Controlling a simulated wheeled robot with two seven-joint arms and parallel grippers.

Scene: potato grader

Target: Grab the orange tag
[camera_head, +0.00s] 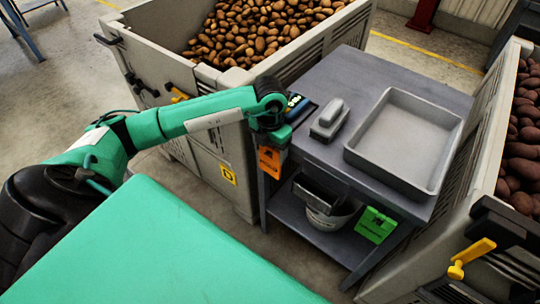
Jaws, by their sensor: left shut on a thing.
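The orange tag (270,162) hangs upright at the near left corner of the grey table, with a dark print on it. My left gripper (270,146) reaches in from the left and points down at the tag's top edge. It is shut on the tag; the fingertips and the tag's upper edge are partly hidden by the gripper body. My right gripper is out of view.
The grey table (345,72) carries a grey tray (450,152) and a grey brush-like block (330,119). Below are a bucket (330,217) and a green tag (376,225). Potato crates stand behind (215,83) and at right (487,165). A yellow handle (472,257) juts out.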

